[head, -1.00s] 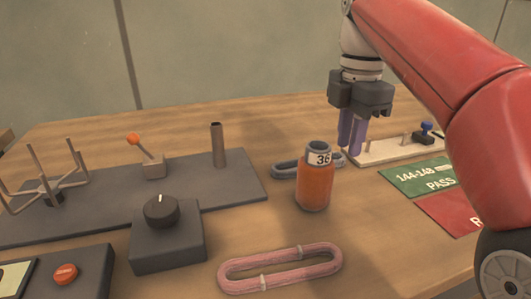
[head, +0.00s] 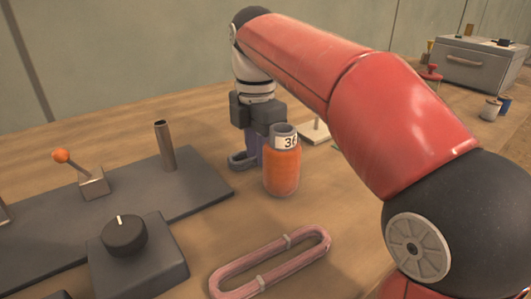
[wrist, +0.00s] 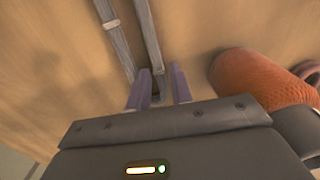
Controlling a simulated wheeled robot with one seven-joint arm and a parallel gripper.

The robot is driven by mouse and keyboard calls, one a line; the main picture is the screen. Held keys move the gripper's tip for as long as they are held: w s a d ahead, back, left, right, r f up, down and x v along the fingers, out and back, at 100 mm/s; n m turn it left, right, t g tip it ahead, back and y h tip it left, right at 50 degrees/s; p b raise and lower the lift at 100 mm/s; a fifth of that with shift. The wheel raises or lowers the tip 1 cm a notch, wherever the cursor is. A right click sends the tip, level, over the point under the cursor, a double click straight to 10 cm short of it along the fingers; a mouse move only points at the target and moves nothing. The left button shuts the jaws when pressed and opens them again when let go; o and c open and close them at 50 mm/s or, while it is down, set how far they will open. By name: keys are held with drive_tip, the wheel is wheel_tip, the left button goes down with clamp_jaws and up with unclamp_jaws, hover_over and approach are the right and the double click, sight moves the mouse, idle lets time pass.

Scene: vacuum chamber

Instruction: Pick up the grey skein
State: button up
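The grey skein (head: 240,160) is a flat grey loop lying on the wooden table, partly hidden behind the orange bottle and my gripper in the head view. In the wrist view two straight grey strands of the skein (wrist: 117,42) run away from my gripper. My gripper (head: 254,150) is down at the skein, pointing downward, its purple fingers partly behind the bottle. In the wrist view my gripper (wrist: 159,86) has a gap between its fingers, and the right-hand strand runs into that gap. The left-hand strand lies outside the left finger. I cannot tell whether the fingers touch the strand.
The orange bottle (head: 282,170) with a "36" label stands close in front of my gripper. A pink skein (head: 268,265) lies nearer. A grey plate (head: 195,185) with a post and an orange-knobbed lever is at left, beside a dial box (head: 138,262).

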drive_tip(key=shift+f, duration=0.1)
drive_tip(key=shift+c, duration=0.3)
clamp_jaws()
